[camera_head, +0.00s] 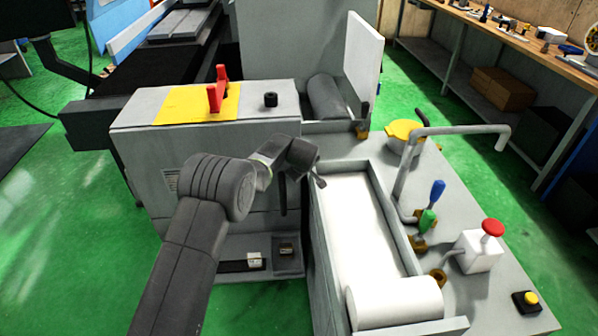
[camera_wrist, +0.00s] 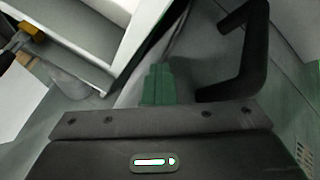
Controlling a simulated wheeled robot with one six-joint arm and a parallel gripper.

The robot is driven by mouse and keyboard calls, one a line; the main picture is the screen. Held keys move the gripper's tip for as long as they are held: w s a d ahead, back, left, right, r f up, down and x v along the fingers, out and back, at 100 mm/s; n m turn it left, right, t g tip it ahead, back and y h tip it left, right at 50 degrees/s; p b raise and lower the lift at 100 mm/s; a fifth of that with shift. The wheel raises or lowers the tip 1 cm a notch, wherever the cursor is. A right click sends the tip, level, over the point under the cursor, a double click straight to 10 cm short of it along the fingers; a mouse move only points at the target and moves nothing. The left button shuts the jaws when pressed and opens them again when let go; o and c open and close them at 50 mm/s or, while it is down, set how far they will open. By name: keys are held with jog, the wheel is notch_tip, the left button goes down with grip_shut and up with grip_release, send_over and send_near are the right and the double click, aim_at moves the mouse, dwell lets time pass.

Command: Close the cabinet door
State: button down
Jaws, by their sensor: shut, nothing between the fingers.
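The grey cabinet door (camera_head: 150,195) is the panel with slots at its left and a dark vertical handle (camera_head: 283,195) near its right edge. My arm hides much of it. I cannot tell how far it stands open. In the wrist view, the black handle (camera_wrist: 257,60) is at upper right on the grey panel (camera_wrist: 290,95). My gripper (camera_head: 319,182) is beside the door's right edge, right of the handle. Its greenish fingers (camera_wrist: 157,84) are together and empty, apart from the handle in the wrist view. Whether they touch the panel cannot be told.
The grinder's white bed (camera_head: 355,215) and roll (camera_head: 395,302) lie to the right. Levers, a bent pipe (camera_head: 455,130) and a red-topped box (camera_head: 478,250) stand beyond. A low recess with small fittings (camera_head: 254,261) is below the door. Green floor (camera_head: 70,240) is free at left.

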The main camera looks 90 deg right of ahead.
jog(key=shift+w+d+r, duration=0.3)
jog(key=shift+d+r, duration=0.3)
jog(key=s+a+f+b+v, duration=0.1)
jog(key=b+v, duration=0.1)
jog(key=v, duration=1.1)
jog(key=shift+a+r, duration=0.2)
jog(key=shift+r, duration=0.05)
jog(key=p+x, duration=0.1)
jog(key=x, duration=1.1)
jog(key=shift+w+d+r+p, duration=0.2)
jog(key=shift+w+d+p, duration=0.1)
jog(key=shift+d, duration=0.1)
jog(key=shift+f, duration=0.1)
